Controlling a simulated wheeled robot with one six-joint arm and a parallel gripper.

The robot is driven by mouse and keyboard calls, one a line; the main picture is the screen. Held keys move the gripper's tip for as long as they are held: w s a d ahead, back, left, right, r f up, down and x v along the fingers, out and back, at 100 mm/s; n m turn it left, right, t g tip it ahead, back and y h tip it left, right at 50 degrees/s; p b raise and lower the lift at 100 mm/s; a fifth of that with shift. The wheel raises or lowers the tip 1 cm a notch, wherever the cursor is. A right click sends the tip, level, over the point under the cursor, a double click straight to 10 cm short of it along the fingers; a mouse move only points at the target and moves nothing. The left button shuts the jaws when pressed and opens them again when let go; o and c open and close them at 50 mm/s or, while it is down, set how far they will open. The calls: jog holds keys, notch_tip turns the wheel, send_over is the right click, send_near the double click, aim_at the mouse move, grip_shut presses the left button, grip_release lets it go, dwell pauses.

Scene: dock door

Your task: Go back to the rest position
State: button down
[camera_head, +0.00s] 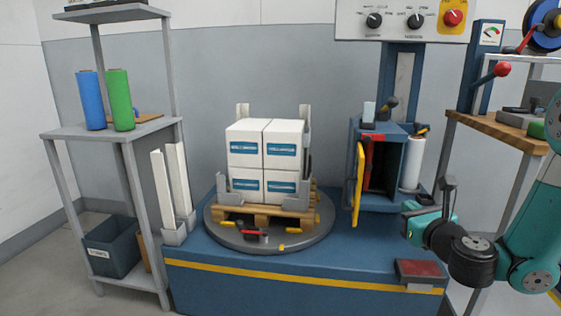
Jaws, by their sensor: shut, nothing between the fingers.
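White boxes with blue labels (263,155) stand stacked in two layers on a wooden pallet (262,213). The pallet is on a round grey turntable (225,232).
The turntable sits on a blue base (215,285) with a yellow stripe. A red-topped pedal (417,268) lies at its front right. A bench (480,128) stands behind my arm. A grey shelf (60,131) holds blue (90,100) and green (120,100) rolls. A control panel (392,20) is above.

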jog(key=s+a+r+n+g+y, duration=0.3)
jog(key=s+a+n+g+y, duration=0.25)
jog(key=a+n, duration=0.55)
jog(key=s+a+r+n+g+y, duration=0.35)
jog(key=s+a+n, duration=0.45)
jog(key=n, duration=0.4)
jog(key=s+d+n+g+h, duration=0.2)
jog(key=s+n+g+h, duration=0.15)
jog(key=s+n, duration=0.5)
jog(key=s+d+n+g+h, duration=0.3)
jog(key=s+n+g, duration=0.2)
jog(key=s+n, duration=0.4)
notch_tip(320, 180, up, 33)
jog(key=s+p, duration=0.1)
jog(key=p, duration=3.2)
jog(key=shift+s+a+h+p, duration=0.2)
jog(key=shift+s+h+p, duration=0.1)
jog(key=shift+s+h, duration=0.05)
jog(key=shift+a+f, duration=0.1)
jog(key=shift+f, duration=0.05)
